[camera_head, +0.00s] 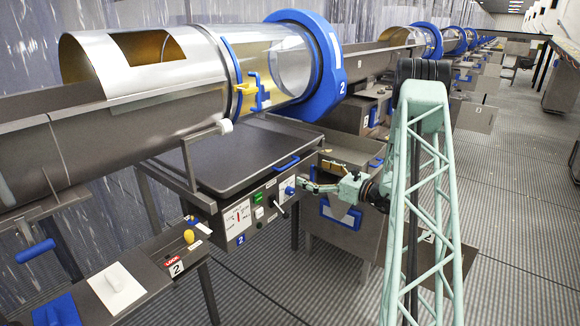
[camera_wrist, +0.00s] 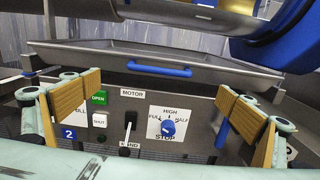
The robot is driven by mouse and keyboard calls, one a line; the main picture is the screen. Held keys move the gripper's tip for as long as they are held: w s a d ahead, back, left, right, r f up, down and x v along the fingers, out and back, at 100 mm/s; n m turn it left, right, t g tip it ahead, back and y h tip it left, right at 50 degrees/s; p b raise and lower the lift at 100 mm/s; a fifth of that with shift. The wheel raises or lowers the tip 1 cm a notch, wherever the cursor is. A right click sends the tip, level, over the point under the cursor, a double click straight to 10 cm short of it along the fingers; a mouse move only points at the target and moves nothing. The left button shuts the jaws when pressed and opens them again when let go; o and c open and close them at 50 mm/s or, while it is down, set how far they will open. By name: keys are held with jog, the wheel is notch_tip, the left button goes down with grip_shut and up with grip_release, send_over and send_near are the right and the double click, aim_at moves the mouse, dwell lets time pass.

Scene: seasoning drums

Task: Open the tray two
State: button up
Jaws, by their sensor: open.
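Tray two is the wide, flat grey tray (camera_head: 245,150) under drum 2, with a blue bar handle (camera_head: 286,163) on its front edge. In the wrist view the tray (camera_wrist: 225,62) spans the upper middle, and its blue handle (camera_wrist: 160,69) lies level, apart from my fingers. My gripper (camera_head: 308,187) is in front of the control panel, lower and to the right of the handle. In the wrist view my gripper (camera_wrist: 160,93) is open and empty, with tan finger pads left and right. The handle shows above and beyond the gap between them.
The control panel (camera_head: 262,207) below the tray carries a green button, a lever and a blue knob (camera_wrist: 168,128). Drum 2 has a large blue ring (camera_head: 330,70) overhanging the tray's far side. A yellow knob (camera_head: 189,236) is at lower left. Open floor (camera_head: 520,190) lies right.

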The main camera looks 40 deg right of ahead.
aim_at(291, 165)
jog(key=shift+b+x, duration=0.85)
jog(key=shift+x, duration=4.75)
jog(key=shift+c, duration=0.9)
jog(key=c, duration=0.9)
jog(key=shift+s, duration=0.15)
